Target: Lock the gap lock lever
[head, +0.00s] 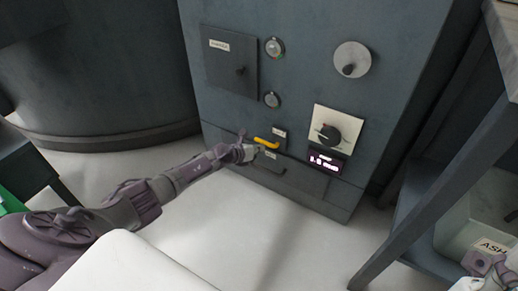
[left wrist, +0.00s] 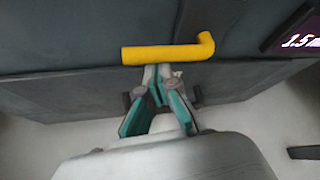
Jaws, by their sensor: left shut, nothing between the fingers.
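The gap lock lever is a yellow bent bar (head: 266,143) low on the front of the dark machine cabinet. In the left wrist view the yellow lever (left wrist: 168,52) lies nearly level, with its short bent end at the right. My left gripper (head: 250,152) is at the lever's left part in the head view. In the left wrist view its fingertips (left wrist: 160,72) are together just below the lever, with nothing between them. I cannot tell whether they touch it. Part of my right gripper (head: 482,268) shows at the lower right edge; its fingers are unclear.
A metal table (head: 425,180) with a box (head: 470,225) stands at the right. The floor in front is clear.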

